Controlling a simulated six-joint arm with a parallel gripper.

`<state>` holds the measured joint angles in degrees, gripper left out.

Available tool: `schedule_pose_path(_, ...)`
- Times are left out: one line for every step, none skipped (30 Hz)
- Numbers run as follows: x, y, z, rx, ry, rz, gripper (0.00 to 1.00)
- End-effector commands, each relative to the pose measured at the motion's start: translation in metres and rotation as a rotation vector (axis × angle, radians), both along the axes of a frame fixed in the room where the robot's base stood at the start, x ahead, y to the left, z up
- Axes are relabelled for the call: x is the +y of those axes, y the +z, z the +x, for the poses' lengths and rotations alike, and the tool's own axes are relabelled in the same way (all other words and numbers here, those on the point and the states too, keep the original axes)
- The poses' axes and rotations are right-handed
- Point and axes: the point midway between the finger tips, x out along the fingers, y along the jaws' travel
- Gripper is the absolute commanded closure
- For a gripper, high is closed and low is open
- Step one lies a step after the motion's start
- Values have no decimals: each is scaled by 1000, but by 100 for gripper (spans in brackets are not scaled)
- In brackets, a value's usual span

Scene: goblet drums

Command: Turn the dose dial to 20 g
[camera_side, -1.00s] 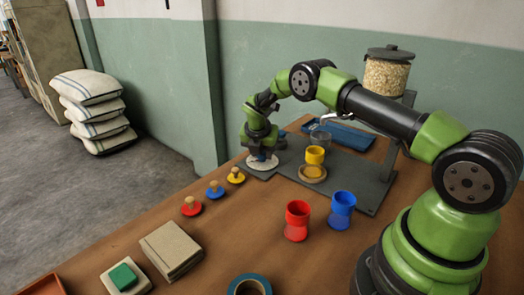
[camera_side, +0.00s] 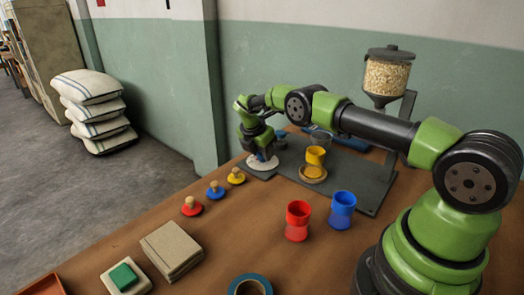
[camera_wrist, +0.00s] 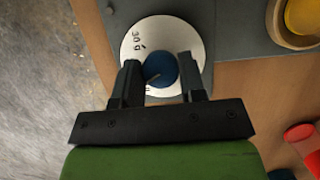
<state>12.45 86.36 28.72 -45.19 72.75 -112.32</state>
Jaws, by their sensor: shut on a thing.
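The dose dial is a white disc (camera_wrist: 190,35) on the grey base plate, with a blue knob (camera_wrist: 162,70) at its centre. In the wrist view the lettering "30 g" shows near its upper left edge; other marks are hidden behind my gripper. A short light line shows on the knob, pointing to the lower left. My gripper (camera_wrist: 158,73) is shut on the blue knob, one finger on each side. In the side view the dial (camera_side: 262,164) is at the plate's left end, under my gripper (camera_side: 262,153).
Red (camera_side: 298,215) and blue (camera_side: 342,205) cups stand in front. Several coloured knobbed pieces (camera_side: 215,190) lie left on the table.

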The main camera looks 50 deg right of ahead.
Motion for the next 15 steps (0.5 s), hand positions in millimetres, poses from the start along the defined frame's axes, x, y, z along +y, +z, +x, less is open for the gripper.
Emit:
schedule_pose_path(-1,-1,0,1,1,-2,60)
schedule_pose_path(-1,0,0,1,1,-2,53)
schedule_pose_path(-1,0,0,1,1,-1,44)
schedule_pose_path(-1,0,0,1,1,-1,39)
schedule_pose_path(-1,0,0,1,1,-1,39)
schedule_pose_path(-1,0,0,0,1,-1,39)
schedule_pose_path(-1,0,0,0,1,-1,39)
schedule_pose_path(0,0,0,0,1,-1,39)
schedule_pose_path(0,0,0,0,1,-1,39)
schedule_pose_path(0,0,0,0,1,0,39)
schedule_pose_path(0,0,0,0,1,0,39)
schedule_pose_path(0,0,0,0,1,0,39)
schedule_pose_path(0,1,0,1,2,0,39)
schedule_pose_path(1,3,0,0,2,0,39)
schedule_pose_path(2,5,0,0,2,0,39)
